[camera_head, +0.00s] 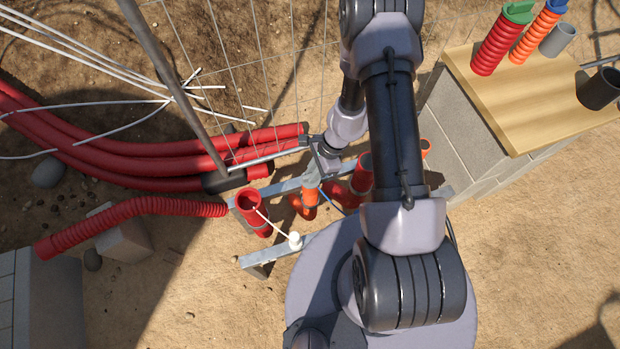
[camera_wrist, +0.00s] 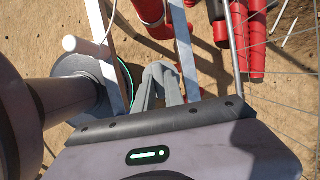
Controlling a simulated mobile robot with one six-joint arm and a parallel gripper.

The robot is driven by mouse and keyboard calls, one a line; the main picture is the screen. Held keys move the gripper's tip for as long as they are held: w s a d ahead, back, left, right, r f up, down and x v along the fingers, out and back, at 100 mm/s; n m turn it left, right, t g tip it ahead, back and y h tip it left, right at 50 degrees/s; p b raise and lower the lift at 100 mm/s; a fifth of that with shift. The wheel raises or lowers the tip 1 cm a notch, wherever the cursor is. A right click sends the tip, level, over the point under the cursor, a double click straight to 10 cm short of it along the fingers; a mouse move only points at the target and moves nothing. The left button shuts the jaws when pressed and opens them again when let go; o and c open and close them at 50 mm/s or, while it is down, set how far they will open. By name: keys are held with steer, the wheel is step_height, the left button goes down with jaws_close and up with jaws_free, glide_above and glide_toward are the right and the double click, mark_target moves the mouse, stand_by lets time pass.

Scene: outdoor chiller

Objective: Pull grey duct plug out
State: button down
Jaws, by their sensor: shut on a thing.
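The grey duct plug (camera_head: 312,181) shows in the head view as a small grey piece at the top of a short orange duct (camera_head: 309,197). My gripper (camera_head: 321,168) is shut on the plug, coming down from above. I cannot tell how deep the plug sits in the duct. In the wrist view, the grey fingers of my gripper (camera_wrist: 161,70) come together in the middle of the picture. They hide the plug and the orange duct there.
Beside it stand a red duct (camera_head: 252,212) with a white cord and white toggle (camera_head: 295,240), and another red duct (camera_head: 361,178). Metal rails (camera_head: 272,190) run along the ducts. A wire fence post (camera_head: 180,90) and red pipes (camera_head: 150,160) lie left; a wooden-topped block bench (camera_head: 500,100) stands right.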

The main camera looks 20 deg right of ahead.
steer(key=shift+r, duration=0.2)
stand_by(0.5)
steer(key=shift+r+p, duration=0.35)
steer(key=shift+r, duration=0.2)
step_height(320, 180, up, 6)
steer(key=p, duration=0.4)
steer(key=shift+f+p, duration=0.15)
steer(key=shift+p, duration=0.15)
steer(key=c, duration=1.9)
jaws_free()
steer(key=shift+f, duration=0.1)
steer(key=shift+c, duration=0.2)
jaws_close()
